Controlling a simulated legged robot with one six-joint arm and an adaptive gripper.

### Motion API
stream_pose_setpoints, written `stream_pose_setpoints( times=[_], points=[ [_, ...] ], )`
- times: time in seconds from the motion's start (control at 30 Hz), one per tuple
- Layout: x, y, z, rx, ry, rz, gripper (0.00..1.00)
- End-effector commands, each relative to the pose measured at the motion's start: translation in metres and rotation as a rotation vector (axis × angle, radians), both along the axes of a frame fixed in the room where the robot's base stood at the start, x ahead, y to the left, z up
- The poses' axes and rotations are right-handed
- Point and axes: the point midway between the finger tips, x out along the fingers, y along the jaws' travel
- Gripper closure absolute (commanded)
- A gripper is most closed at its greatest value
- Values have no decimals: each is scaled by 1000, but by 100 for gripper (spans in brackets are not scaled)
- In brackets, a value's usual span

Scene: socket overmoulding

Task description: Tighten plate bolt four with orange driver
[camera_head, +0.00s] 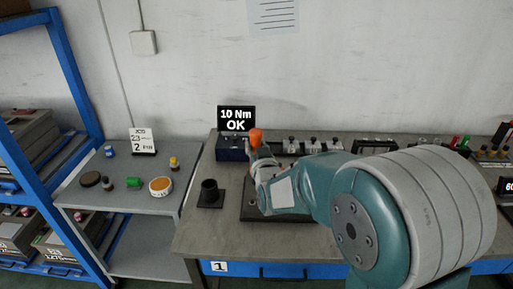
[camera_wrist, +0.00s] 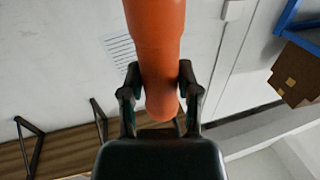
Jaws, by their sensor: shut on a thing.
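The orange driver (camera_wrist: 155,40) is held between the two dark fingers of my gripper (camera_wrist: 159,90) in the wrist view. In the head view the orange top of the driver (camera_head: 255,137) shows above my gripper (camera_head: 258,155), in front of the display. A dark plate (camera_head: 249,211) lies on the bench below my gripper. My arm covers much of the plate. The driver's tip and the plate bolts, bolt four among them, cannot be made out.
A display (camera_head: 236,119) reads "10 Nm OK" on a dark blue box (camera_head: 231,149). A black cylindrical holder (camera_head: 209,193) stands left of the plate. Small parts line the bench's back. A side table (camera_head: 130,208) holds small tubs. A blue rack (camera_head: 64,70) stands left.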

Motion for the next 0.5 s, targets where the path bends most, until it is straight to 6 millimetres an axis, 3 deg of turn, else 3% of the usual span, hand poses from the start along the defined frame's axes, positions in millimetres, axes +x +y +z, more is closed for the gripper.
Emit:
stream_pose_setpoints(
  times=[0.2,0.5],
  points=[
    [0,10,-2,-7,-4,2,100],
    [0,8,-19,-7,-3,1,100]
  ],
)
